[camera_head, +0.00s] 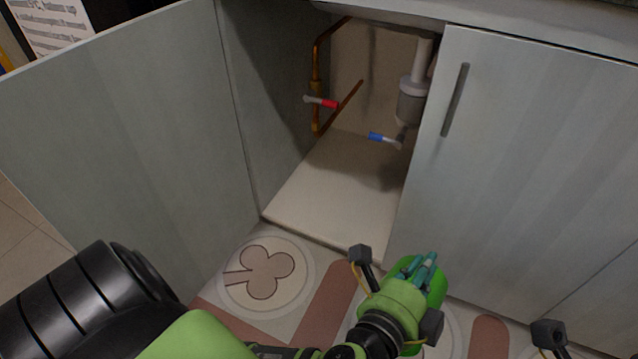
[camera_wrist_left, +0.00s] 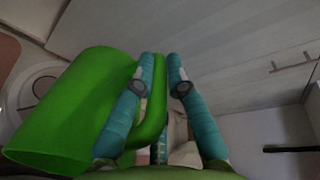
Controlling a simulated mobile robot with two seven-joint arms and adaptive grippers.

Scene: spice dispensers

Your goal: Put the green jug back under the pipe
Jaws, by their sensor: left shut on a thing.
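The green jug (camera_head: 437,283) is held in front of the cabinet, low in the head view and partly hidden by my left gripper (camera_head: 425,266). In the left wrist view the jug (camera_wrist_left: 75,108) lies to the left of the teal fingers (camera_wrist_left: 160,62), with its handle (camera_wrist_left: 155,115) between them. My left gripper is shut on the handle. The grey and white drain pipe (camera_head: 412,98) hangs inside the open cabinet at the right. The cabinet floor (camera_head: 345,190) below it looks bare where visible. My right gripper's fingers are not seen.
The left cabinet door (camera_head: 120,120) stands open; the right door (camera_head: 530,160) is closed and hides part of the inside. A copper pipe (camera_head: 316,70) with a red-handled valve (camera_head: 328,103) and a blue-handled valve (camera_head: 377,137) are inside. A patterned mat (camera_head: 265,275) lies in front.

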